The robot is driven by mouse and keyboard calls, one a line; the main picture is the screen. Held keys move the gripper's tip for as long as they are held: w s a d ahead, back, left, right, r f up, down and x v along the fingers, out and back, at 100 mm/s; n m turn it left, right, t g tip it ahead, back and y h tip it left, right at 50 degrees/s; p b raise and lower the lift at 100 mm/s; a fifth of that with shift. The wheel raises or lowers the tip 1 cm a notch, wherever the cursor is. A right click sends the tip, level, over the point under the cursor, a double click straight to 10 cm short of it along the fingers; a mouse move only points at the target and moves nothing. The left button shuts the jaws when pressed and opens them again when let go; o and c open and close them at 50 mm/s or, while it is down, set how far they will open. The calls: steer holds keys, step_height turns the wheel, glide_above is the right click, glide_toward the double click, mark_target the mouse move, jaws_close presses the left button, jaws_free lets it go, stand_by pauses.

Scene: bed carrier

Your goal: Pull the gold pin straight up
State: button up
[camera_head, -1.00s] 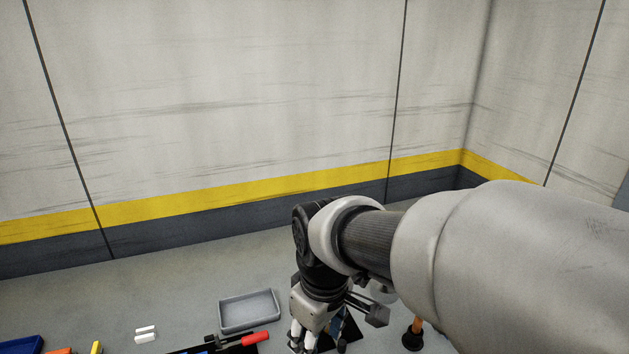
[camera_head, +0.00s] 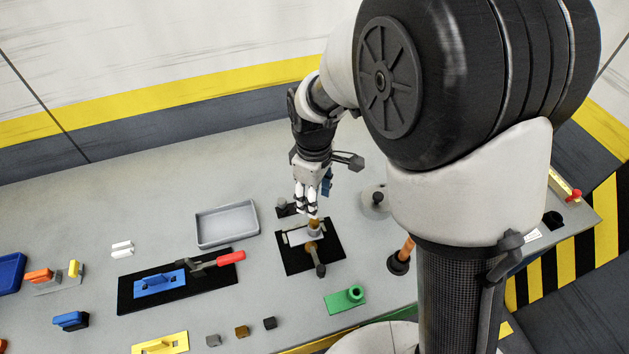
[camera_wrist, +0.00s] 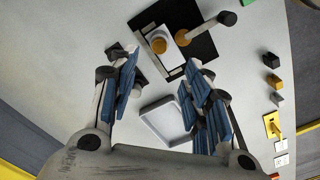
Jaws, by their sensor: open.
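The gold pin (camera_head: 314,223) stands in a light metal block on a black plate (camera_head: 331,258). In the wrist view its round gold top (camera_wrist: 158,43) lies ahead of my fingertips, between their lines. A lever with a dark knob (camera_head: 320,270) and a gold pivot (camera_head: 311,247) sits beside the block. My gripper (camera_head: 307,206) points down just above the pin in the head view. Its blue-padded fingers are spread apart in the wrist view (camera_wrist: 160,70), with nothing between the tips. The pin's lower part is hidden.
A grey tray (camera_head: 227,224) lies left of the black plate. A red-handled clamp (camera_head: 225,259) on another black plate lies farther left. An orange-handled plunger (camera_head: 402,256) stands to the right, and a green block (camera_head: 345,299) lies in front.

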mark_target(314, 221)
step_height(314, 221, down, 10)
steer(key=b, duration=0.2)
steer(key=shift+f+b, duration=0.25)
steer(key=shift+b, duration=0.1)
jaws_close()
stand_by(0.8)
